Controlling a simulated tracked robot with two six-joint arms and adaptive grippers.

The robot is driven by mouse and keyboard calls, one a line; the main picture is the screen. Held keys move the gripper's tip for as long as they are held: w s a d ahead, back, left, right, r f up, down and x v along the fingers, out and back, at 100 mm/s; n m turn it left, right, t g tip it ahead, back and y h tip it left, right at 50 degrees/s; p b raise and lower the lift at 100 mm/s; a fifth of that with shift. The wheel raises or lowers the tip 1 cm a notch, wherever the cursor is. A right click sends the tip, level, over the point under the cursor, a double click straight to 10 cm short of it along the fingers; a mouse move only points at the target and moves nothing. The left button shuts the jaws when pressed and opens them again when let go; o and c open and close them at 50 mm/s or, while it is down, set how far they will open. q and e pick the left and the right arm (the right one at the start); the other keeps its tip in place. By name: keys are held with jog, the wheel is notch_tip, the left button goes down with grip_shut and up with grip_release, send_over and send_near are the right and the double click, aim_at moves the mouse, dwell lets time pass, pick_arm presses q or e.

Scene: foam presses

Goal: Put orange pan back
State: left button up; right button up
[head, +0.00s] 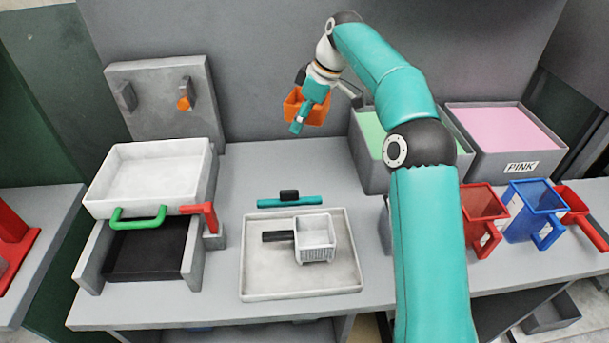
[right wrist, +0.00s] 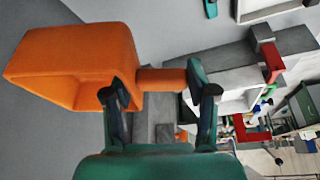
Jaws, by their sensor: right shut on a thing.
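The orange pan (head: 316,112) is a small box-shaped scoop, held in the air above the back of the table, near the grey back wall. My right gripper (head: 306,100) is shut on it and partly covers it in the head view. In the right wrist view the orange pan (right wrist: 75,62) fills the upper left, and its round handle (right wrist: 160,79) lies between the fingers of my right gripper (right wrist: 160,92). My left gripper is not in view.
Red pan (head: 482,215) and blue pan (head: 535,212) stand at the right, before the green bin (head: 370,130) and pink bin (head: 520,125). A white-grey tray (head: 270,280) holds a white basket (head: 316,238). A press (head: 150,180) stands left. The table's back middle is clear.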

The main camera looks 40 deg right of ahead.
jog(key=b, duration=0.2)
send_over(297, 181)
jog(key=s, duration=0.1)
jog(key=f, duration=1.2)
jog(key=shift+s+d+f, duration=0.2)
jog(key=shift+d+f, duration=0.05)
jog(key=shift+d, duration=0.15)
jog(key=shift+f+p, duration=0.35)
jog(key=shift+f, duration=2.35)
jog(key=o, duration=1.2)
jog(key=shift+r, duration=0.1)
jog(key=v, duration=1.2)
